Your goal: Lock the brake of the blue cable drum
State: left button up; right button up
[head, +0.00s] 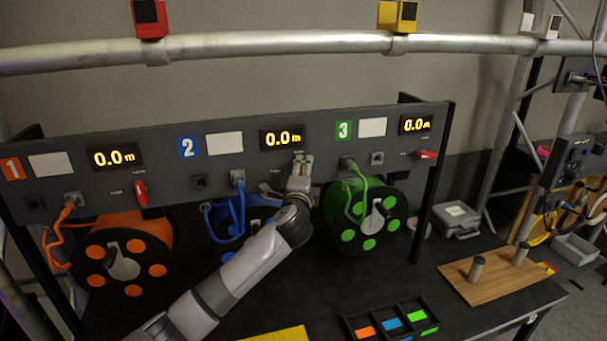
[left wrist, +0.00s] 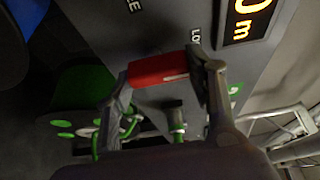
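The blue cable drum (head: 232,222) sits under the panel section marked 2, partly hidden behind my left arm. Its red brake lever (left wrist: 158,69) shows in the left wrist view, beside a label starting "LO". In the head view my gripper hides this lever. My left gripper (head: 302,160) is at the panel, just below the middle display (head: 283,138). In the left wrist view the left gripper (left wrist: 158,80) has one finger at each end of the red lever, with no clear gap. It looks shut on it. My right gripper is not in view.
An orange drum (head: 127,245) stands left and a green drum (head: 372,220) right, with red levers (head: 140,193) (head: 427,155) above. A blue cable (head: 238,205) hangs near my arm. A divided tray (head: 390,322) and wooden board (head: 497,275) lie on the dark table.

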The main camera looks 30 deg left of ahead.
pick_arm(q)
jog(key=o, duration=0.5)
jog(key=shift+c, duration=0.2)
jog(key=v, duration=1.2)
jog(key=shift+f, duration=0.1)
